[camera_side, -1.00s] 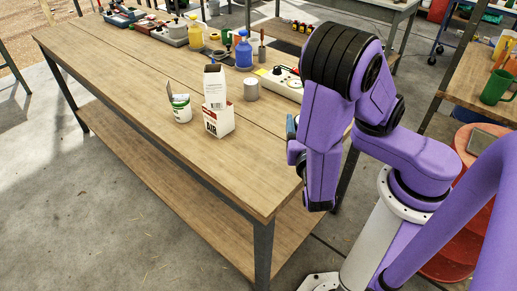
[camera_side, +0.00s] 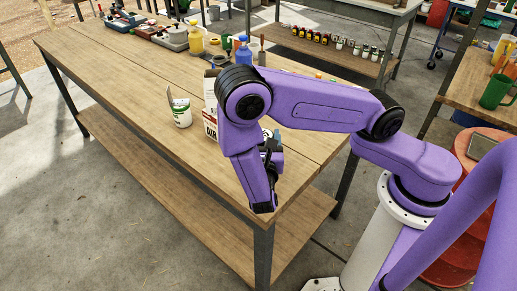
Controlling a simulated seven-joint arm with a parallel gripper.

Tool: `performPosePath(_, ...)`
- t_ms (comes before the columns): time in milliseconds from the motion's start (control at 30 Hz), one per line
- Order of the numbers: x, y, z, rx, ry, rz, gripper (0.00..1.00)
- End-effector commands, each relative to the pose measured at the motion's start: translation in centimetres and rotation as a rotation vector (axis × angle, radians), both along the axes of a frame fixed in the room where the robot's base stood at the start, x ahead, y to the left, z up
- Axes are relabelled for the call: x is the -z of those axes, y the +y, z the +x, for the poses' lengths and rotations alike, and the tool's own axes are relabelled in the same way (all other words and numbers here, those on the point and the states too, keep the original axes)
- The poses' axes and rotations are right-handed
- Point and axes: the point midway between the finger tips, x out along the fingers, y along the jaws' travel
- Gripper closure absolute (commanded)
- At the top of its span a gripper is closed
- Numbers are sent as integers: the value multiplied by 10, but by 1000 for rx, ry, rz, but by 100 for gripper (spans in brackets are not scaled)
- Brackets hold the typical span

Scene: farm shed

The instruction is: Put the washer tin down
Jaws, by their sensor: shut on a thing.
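My gripper (camera_side: 272,151) is over the near right part of the wooden workbench (camera_side: 150,105), mostly hidden behind my purple wrist. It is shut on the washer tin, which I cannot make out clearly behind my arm. Its height above the bench top is hard to judge. A white and green can (camera_side: 181,112) with a raised lid stands on the bench to the left of my arm. A white and red carton (camera_side: 210,118) stands beside the can, partly covered by my arm.
A blue bottle (camera_side: 243,55), a yellow bottle (camera_side: 196,40) and tool trays (camera_side: 172,38) line the bench's far edge. The left and front of the bench top are clear. A lower shelf (camera_side: 150,170) runs underneath. A green mug (camera_side: 495,90) stands on the right table.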

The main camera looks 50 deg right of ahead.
Motion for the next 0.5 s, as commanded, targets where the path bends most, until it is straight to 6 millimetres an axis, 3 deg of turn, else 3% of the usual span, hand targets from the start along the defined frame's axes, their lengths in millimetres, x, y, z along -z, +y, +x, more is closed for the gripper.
performPosePath(267,17,2,14,1,0,0,69)
performPosePath(500,43,3,13,-1,0,-1,69)
